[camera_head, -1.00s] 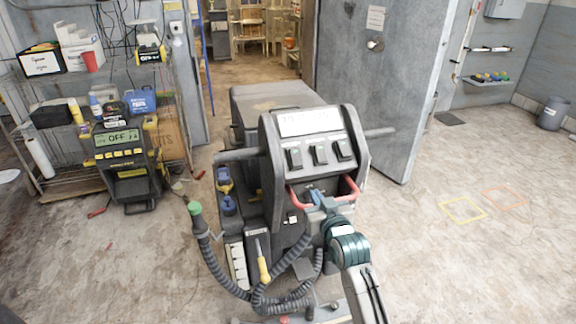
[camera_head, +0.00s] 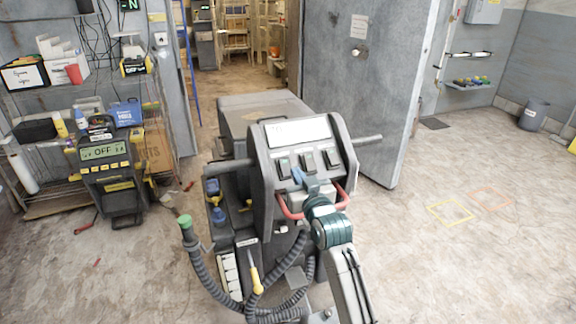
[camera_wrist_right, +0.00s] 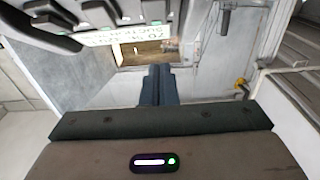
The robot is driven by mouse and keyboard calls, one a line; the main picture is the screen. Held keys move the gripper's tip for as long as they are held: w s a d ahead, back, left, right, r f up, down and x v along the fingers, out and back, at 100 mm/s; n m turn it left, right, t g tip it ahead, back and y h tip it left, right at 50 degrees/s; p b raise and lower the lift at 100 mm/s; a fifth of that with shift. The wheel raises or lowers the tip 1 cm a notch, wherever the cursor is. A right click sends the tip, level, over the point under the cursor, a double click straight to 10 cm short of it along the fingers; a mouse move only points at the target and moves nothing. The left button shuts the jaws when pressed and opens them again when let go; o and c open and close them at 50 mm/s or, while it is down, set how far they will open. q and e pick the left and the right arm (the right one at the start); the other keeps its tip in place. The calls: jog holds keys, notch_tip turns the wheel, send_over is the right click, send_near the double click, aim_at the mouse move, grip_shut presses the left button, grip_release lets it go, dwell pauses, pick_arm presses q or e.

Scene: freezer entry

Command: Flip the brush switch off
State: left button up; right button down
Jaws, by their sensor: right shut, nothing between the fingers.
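The grey floor-cleaning machine's control panel (camera_head: 268,195) faces me, with a white label strip (camera_head: 300,131) above three dark rocker switches. The left switch (camera_head: 284,166), middle switch (camera_head: 307,161) and right switch (camera_head: 331,158) sit in a row. The label is too small to read, so I cannot tell which is the brush switch. My right gripper (camera_head: 301,177) is shut and empty, just below the left and middle switches. Contact cannot be told. In the right wrist view its shut fingers (camera_wrist_right: 158,84) point away, with dark switches (camera_wrist_right: 48,35) at upper left. My left gripper is out of view.
A red handle (camera_head: 292,212) curves below the switches, close to my right gripper. Grey bars (camera_head: 368,139) stick out at the panel's sides. A grey hose (camera_head: 203,270) with a green end stands at left.

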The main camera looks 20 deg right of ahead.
aim_at(283, 159)
jog(key=w, duration=0.2)
jog(key=w+f+p, duration=0.1)
jog(key=w, duration=0.4)
jog(key=shift+a+f+p, duration=0.1)
jog(key=shift+f+p, duration=0.15)
jog(key=shift+p, duration=0.1)
jog(key=shift+w+f, duration=0.45)
jog(key=shift+f, duration=0.05)
